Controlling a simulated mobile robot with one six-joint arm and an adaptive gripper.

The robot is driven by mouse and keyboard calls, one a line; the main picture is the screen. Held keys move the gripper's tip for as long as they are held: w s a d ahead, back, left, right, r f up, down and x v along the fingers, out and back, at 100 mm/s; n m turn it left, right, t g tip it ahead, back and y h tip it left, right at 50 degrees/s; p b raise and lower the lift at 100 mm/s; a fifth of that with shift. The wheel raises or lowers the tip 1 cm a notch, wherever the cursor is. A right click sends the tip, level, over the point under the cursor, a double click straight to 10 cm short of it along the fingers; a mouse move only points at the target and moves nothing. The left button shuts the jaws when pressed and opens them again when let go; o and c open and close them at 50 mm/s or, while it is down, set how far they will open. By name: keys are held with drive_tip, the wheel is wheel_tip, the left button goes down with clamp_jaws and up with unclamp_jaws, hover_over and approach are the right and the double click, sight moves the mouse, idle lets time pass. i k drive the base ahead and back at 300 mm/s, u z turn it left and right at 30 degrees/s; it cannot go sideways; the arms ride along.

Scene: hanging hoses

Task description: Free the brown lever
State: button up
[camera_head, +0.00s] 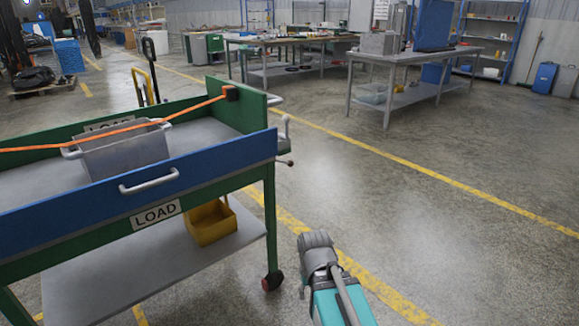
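A small lever with a reddish-brown knob (290,163) sticks out from the right end of a green and blue cart (225,152). It sits just below the cart's top edge, and I see nothing lying across it. An orange strap or hose (120,130) runs over a grey metal bin (125,153) on the cart to a dark block (230,92) on the green end wall. My gripper (316,240), at the end of my teal arm, is right of the cart and lower in the picture than the lever. Its fingers cannot be made out, and nothing is seen held.
A yellow bin (211,222) stands on the cart's lower shelf (155,265). A grey handle (148,182) is on the blue side panel. A yellow pallet jack (143,85) stands behind. Workbenches (410,85) are at the back. The floor to the right is clear.

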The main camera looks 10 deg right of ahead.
sight(291, 163)
drive_tip(key=z, duration=1.75)
drive_tip(key=i, duration=1.15)
drive_tip(key=u, duration=0.9)
